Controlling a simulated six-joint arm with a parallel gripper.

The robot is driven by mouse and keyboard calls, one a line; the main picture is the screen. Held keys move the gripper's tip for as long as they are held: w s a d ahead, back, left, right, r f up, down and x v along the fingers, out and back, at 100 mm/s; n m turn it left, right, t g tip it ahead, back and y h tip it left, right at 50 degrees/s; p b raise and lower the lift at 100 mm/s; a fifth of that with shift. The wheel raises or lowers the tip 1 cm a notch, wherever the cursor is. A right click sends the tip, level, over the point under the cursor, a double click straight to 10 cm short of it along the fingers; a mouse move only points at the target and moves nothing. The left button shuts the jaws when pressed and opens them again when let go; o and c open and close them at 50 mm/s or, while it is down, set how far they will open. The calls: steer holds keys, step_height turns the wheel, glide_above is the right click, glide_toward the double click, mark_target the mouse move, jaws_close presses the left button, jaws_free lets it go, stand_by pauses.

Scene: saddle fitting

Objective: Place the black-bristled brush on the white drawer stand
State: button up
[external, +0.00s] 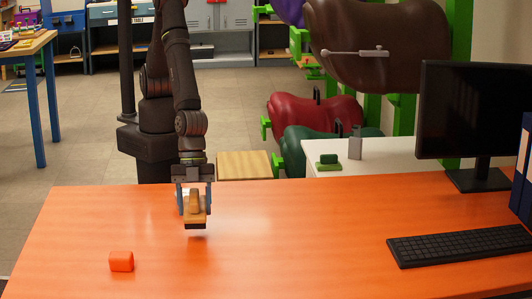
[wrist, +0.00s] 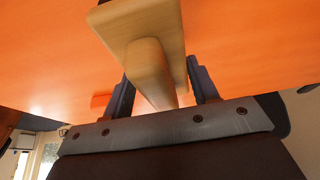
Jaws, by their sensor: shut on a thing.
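The brush (external: 195,219) has a pale wooden body with a raised grip and dark bristles underneath. My gripper (external: 194,207) is shut on its grip, and the brush hangs a little above the orange table, with a shadow below it. In the wrist view the wooden brush (wrist: 142,20) lies between the two dark fingers of my gripper (wrist: 161,85), and its bristles are mostly hidden. The white drawer stand (external: 400,154) is behind the table to the right, apart from my gripper. Its front and drawers are hidden.
A green block-like item (external: 329,162) and a grey bottle (external: 355,143) stand at the white stand's left end. A monitor (external: 472,115) and keyboard (external: 460,244) occupy the right. An orange-red block (external: 121,261) lies front left. The orange table's middle (external: 300,235) is clear.

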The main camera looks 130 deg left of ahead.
mark_target(195, 192)
steer(key=shift+w+a+f, duration=0.1)
steer(key=shift+w+f, duration=0.1)
steer(key=shift+f, duration=1.9)
steer(key=shift+f, duration=0.1)
steer(key=o, duration=1.1)
steer(key=shift+c, duration=0.2)
steer(key=shift+r, duration=0.4)
steer(key=v, duration=1.1)
steer(key=shift+f, duration=0.1)
steer(key=shift+s+a+r, duration=0.15)
steer(key=shift+r, duration=0.1)
steer(key=c, duration=0.6)
